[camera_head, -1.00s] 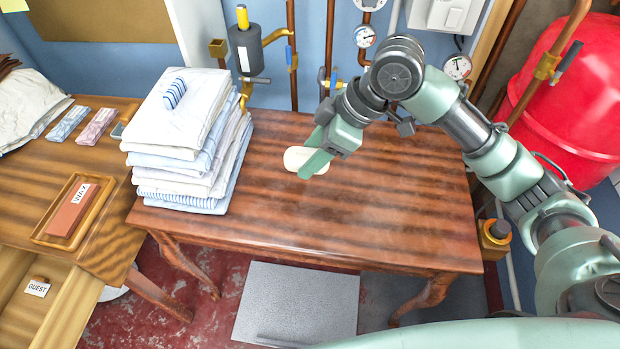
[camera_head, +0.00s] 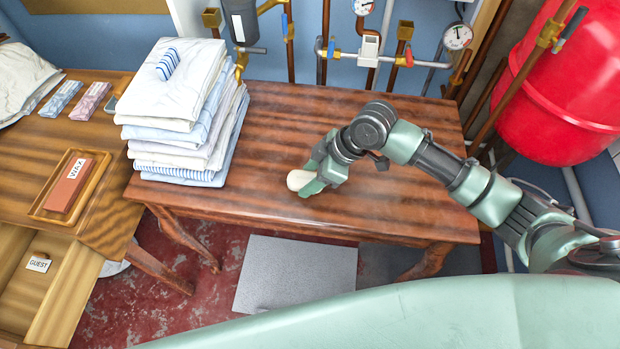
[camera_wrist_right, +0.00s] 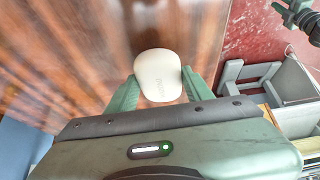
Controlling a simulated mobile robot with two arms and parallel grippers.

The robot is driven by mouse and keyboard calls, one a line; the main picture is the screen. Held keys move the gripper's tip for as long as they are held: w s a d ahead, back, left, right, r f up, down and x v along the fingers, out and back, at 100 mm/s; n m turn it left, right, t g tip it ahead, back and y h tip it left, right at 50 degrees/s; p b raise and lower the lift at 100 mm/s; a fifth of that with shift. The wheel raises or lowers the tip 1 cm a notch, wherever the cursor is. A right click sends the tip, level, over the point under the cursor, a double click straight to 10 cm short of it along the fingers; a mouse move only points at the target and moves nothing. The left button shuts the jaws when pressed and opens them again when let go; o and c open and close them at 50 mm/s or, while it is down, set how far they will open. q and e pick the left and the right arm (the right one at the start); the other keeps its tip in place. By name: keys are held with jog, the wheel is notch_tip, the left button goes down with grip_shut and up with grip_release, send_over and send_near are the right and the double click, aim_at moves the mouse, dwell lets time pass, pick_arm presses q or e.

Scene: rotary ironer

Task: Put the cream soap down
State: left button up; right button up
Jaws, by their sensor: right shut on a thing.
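The cream soap (camera_head: 298,180) is a pale rounded bar at the middle of the dark wooden table (camera_head: 400,215). My right gripper (camera_head: 312,182) is shut on it, with the fingers partly covering it in the head view. In the right wrist view the soap (camera_wrist_right: 159,76) sits between the two green fingertips of the right gripper (camera_wrist_right: 157,90), with the wood behind it. The soap is low over the tabletop; I cannot tell whether it touches. My left gripper is not in view.
A tall stack of folded linen (camera_head: 185,120) stands on the table's left end. A lower wooden table at left holds a wax block (camera_head: 68,186) in a tray. Pipes and gauges line the back wall; a red tank (camera_head: 560,90) stands at right. The tabletop around the soap is clear.

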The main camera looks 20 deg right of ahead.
jog(key=shift+f, duration=0.6)
jog(key=shift+f, duration=0.1)
jog(key=o, duration=1.4)
jog(key=shift+r, duration=0.2)
jog(key=v, duration=1.1)
jog(key=shift+d+r, duration=0.2)
jog(key=shift+r, duration=0.15)
